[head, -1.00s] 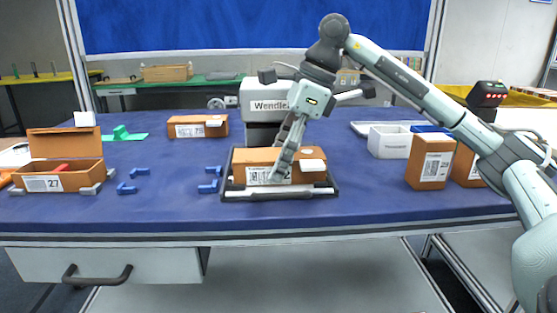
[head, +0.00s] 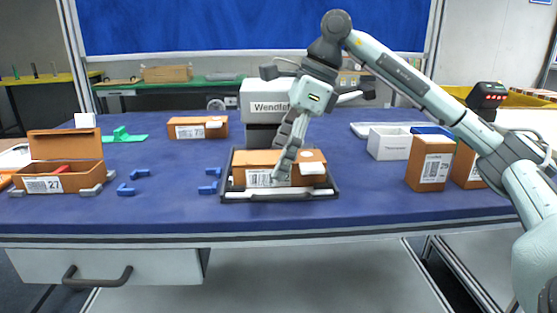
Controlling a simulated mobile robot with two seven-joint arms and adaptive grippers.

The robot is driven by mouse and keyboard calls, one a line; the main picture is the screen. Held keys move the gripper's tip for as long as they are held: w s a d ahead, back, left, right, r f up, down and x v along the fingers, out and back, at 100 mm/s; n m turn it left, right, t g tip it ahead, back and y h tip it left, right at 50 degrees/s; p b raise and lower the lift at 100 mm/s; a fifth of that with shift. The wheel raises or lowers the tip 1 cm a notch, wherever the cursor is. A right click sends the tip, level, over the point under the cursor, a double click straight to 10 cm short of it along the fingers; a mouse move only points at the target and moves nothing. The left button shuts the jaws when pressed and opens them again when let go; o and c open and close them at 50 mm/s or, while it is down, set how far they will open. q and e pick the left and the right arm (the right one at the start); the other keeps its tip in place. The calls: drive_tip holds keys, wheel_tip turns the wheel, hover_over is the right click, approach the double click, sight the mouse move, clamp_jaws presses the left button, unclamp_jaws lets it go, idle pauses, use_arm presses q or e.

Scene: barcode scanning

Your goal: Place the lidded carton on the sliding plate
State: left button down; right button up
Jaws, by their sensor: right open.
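The orange-brown lidded carton (head: 250,168) with a white label lies on the dark-framed sliding plate (head: 230,195) in the middle of the table. A white patch shows at the carton's right end. My right gripper (head: 282,172) reaches down over the carton from the upper right. Its fingers are open and hide part of the carton's front and label. I cannot tell whether a finger touches the carton. My left gripper is out of view.
A Wendler-marked machine (head: 266,105) stands behind the plate. An open carton (head: 62,182) is at left, another carton (head: 197,128) at back left. Blue brackets (head: 208,188) lie left of the plate. Upright cartons (head: 430,163) and a white bin (head: 390,143) are at right.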

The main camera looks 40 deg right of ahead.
drive_tip(key=p+v, duration=0.1)
drive_tip(key=v, duration=0.9)
drive_tip(key=shift+a, duration=0.15)
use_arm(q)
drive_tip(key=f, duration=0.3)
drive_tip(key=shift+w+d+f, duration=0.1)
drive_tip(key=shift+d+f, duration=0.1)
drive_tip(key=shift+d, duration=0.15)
use_arm(e)
drive_tip(key=shift+s+d+r, duration=0.15)
drive_tip(key=shift+d+r, duration=0.1)
drive_tip(key=shift+r, duration=0.3)
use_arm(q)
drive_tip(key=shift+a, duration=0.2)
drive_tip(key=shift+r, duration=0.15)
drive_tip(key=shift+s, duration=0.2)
